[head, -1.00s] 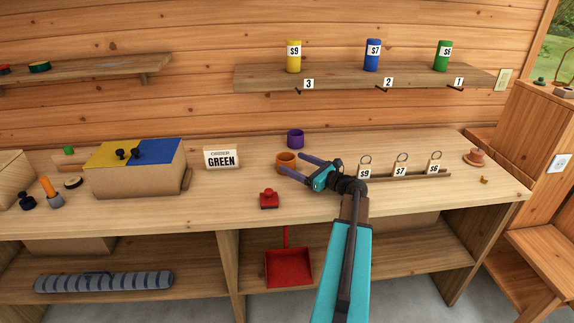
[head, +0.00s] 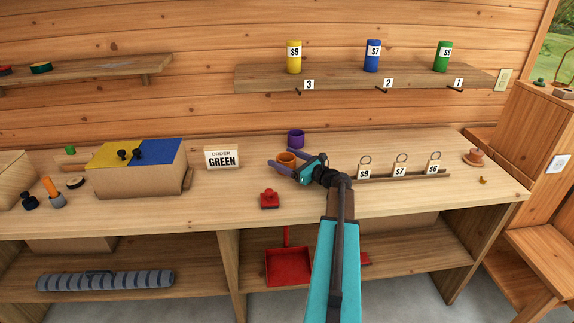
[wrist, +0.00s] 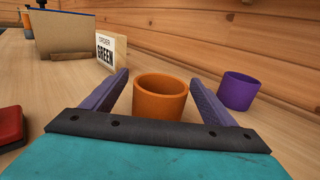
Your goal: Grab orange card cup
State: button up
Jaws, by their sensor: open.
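The orange cup (head: 286,159) stands upright on the workbench. In the wrist view the orange cup (wrist: 160,97) sits between the two purple fingers of my gripper (wrist: 162,95), with a gap on each side. My gripper (head: 272,163) is open around the cup in the head view and holds nothing. The cup's lower front is partly hidden by my gripper's dark bar in the wrist view. No card can be made out in the cup.
A purple cup (wrist: 238,91) stands just right of the right finger; it also shows behind the orange cup in the head view (head: 296,139). A red stamp-like object (head: 269,199) is in front. The "ORDER GREEN" sign (head: 222,158) stands to the left.

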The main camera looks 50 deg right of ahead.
aim_at(280, 155)
jog(key=shift+w+a, duration=0.1)
jog(key=shift+w, duration=1.45)
jog(key=c, duration=1.1)
jog(key=shift+r, duration=0.15)
jog(key=shift+r+b, duration=0.35)
jog(key=shift+r, duration=4.5)
